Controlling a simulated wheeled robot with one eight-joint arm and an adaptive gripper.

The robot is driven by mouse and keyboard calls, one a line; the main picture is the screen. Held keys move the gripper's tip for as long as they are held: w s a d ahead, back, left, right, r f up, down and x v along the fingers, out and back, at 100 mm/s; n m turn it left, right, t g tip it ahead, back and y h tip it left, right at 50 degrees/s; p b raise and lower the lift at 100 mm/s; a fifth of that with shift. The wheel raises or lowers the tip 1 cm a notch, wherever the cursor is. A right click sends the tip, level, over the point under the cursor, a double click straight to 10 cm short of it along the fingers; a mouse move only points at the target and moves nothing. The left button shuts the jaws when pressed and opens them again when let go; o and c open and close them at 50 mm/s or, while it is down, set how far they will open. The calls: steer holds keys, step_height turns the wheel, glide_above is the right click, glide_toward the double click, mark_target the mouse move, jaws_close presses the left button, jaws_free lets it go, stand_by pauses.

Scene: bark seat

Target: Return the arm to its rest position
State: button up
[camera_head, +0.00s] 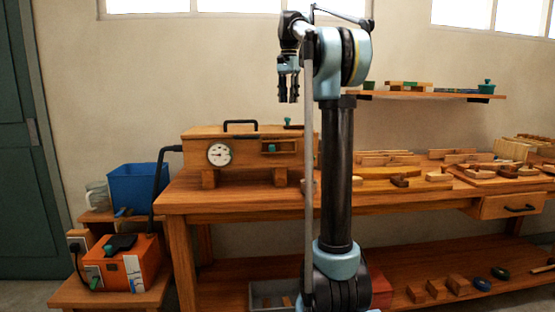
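My arm (338,170) stands upright in the middle of the view, with its upper part bent over to the left. My gripper (288,97) hangs from it, pointing down, above the wooden box on the workbench. Its two dark fingers show a gap between them, and nothing is seen in them. It is clear of the box and the bench.
A wooden workbench (240,199) carries a box with a gauge (219,154) and several wood pieces (390,172). A wall shelf (430,95) is at upper right. A blue bin (137,184) and orange unit (125,262) stand left. Air left of the gripper is free.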

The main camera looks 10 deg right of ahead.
steer(key=s+d+f+n+t, duration=0.1)
steer(key=s+f+n, duration=0.3)
steer(key=s+f, duration=1.6)
steer(key=s+d+f+n+t, duration=0.1)
steer(key=s+f+n, duration=0.3)
steer(key=s+f, duration=1.5)
step_height(320, 180, down, 6)
steer(key=shift+s+d+f+n, duration=0.2)
steer(key=shift+s+n, duration=0.15)
steer(key=shift+n, duration=0.05)
